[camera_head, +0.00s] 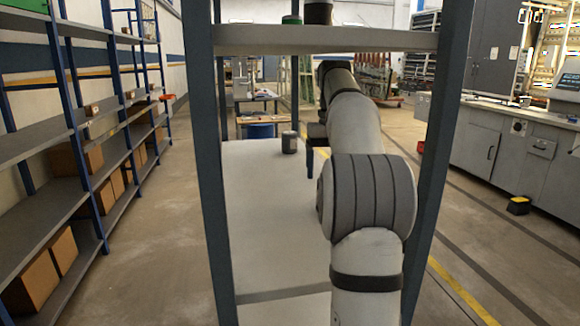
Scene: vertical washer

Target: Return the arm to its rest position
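My arm rises from the bottom of the head view and reaches forward between the posts of a shelf rack. Its far end bends down over the rack's lower shelf (265,215). A small dark part at that end, probably my gripper (316,134), shows beside the forearm. Its fingers are hidden or too small to make out, so I cannot see whether it is open or holds anything. A dark grey cylinder (289,142) stands upright on the lower shelf, a little left of this part and apparently apart from it.
The rack's upper shelf (260,40) crosses above my forearm and bears a green-topped object (291,20) and a dark cylinder (318,13). Blue-grey posts stand left (207,160) and right (440,150) of my arm. The lower shelf's near left is bare.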

